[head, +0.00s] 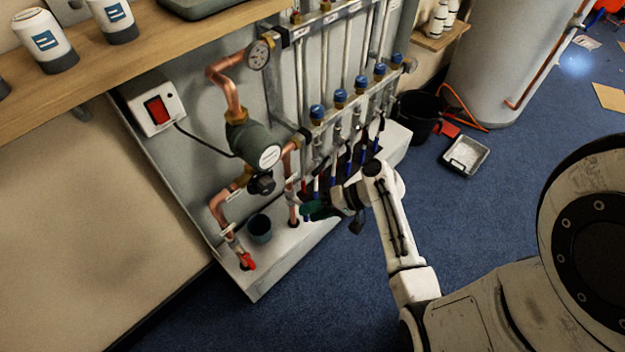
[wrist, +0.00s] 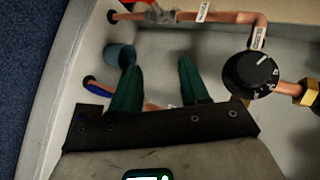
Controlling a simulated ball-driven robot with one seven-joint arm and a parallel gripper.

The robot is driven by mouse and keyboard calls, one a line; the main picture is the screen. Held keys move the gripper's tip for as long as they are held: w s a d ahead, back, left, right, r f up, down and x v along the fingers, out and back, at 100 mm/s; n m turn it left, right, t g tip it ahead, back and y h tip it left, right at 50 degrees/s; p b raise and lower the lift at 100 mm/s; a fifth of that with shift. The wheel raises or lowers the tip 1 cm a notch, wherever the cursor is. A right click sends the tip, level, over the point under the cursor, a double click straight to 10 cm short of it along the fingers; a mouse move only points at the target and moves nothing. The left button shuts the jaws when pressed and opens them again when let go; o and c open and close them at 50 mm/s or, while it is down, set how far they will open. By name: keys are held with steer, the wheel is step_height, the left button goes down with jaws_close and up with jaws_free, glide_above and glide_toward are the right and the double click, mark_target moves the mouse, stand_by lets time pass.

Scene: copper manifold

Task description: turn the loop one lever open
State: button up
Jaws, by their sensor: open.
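My gripper (head: 312,209) reaches low into the manifold cabinet from the right, beside the lower copper pipe. In the wrist view its two green fingers (wrist: 158,75) are spread apart with nothing clearly held. A bit of copper shows between them near their base. A row of red and blue pipe parts (head: 348,158) runs along the bottom of the manifold, partly hidden by my wrist. I cannot tell which is the loop one lever; labels are too small to read.
A small teal cup (head: 260,228) stands on the cabinet floor, just beyond one finger in the wrist view (wrist: 118,55). The pump (head: 254,144) and a black knob (head: 262,184) are close by. A black bucket (head: 420,115) and tray (head: 466,156) stand on the blue carpet.

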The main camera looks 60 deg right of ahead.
mark_target(322, 167)
steer(key=s+d+f+m+t+h+b, duration=0.15)
steer(key=d+m+t+h+b, duration=0.35)
steer(key=d, duration=1)
steer(key=w+f+m+t+y, duration=0.1)
steer(key=w, duration=0.8)
steer(key=shift+w+a+b, duration=0.3)
steer(key=shift+a, duration=0.15)
jaws_close()
